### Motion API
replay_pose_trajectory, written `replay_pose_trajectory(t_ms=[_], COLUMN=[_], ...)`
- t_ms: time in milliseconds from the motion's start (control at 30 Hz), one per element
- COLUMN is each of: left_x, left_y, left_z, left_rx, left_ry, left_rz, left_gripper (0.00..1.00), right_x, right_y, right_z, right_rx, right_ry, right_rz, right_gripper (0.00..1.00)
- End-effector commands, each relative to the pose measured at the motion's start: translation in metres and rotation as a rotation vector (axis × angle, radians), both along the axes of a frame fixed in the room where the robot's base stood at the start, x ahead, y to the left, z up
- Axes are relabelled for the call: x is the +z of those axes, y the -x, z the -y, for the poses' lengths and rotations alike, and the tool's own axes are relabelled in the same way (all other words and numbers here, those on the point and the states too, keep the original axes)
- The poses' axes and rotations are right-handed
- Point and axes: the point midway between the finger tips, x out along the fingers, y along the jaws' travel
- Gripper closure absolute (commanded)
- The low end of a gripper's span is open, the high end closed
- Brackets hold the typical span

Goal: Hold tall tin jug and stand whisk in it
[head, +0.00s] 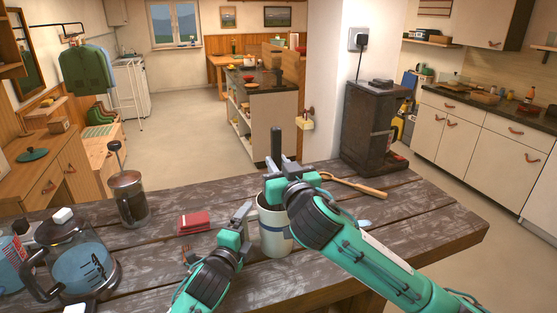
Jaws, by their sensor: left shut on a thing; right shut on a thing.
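The tall tin jug (275,238), cream with a blue-grey band, stands upright on the plank table. My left gripper (244,212) is at the jug's left side, shut on it; the exact contact is hard to see. My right gripper (277,166) is over the jug's mouth, shut on the whisk. A dark upright bar, seemingly the whisk's handle (276,142), sticks up above the fingers. The whisk's lower end is hidden behind my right gripper and the jug, so I cannot tell how far inside it is.
A wooden spoon-like utensil (356,186) lies behind my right gripper. A red book-like block (194,222), a French press (129,198) and a glass kettle (80,262) are on the left. A dark cabinet-like machine (371,128) stands at the back right. The table's right end is clear.

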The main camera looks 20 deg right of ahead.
Motion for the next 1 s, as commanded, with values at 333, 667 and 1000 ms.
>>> replay_pose_trajectory(t_ms=[333, 667, 1000], left_x=[0.001, 0.001, 0.001], left_y=[0.0, 0.0, 0.0], left_z=[0.0, 0.0, 0.0], left_rx=[0.0, 0.0, 0.0], left_ry=[0.001, 0.001, 0.001], left_rz=[0.001, 0.001, 0.001], left_gripper=[0.26, 0.26, 0.26], right_x=[-0.002, -0.002, -0.005], right_y=[0.0, 0.0, 0.027], right_z=[0.0, 0.0, 0.0], right_rx=[0.0, 0.0, 0.002], right_ry=[0.0, 0.0, -0.002], right_rz=[0.0, -0.001, -0.003], right_gripper=[1.0, 0.55, 0.55])
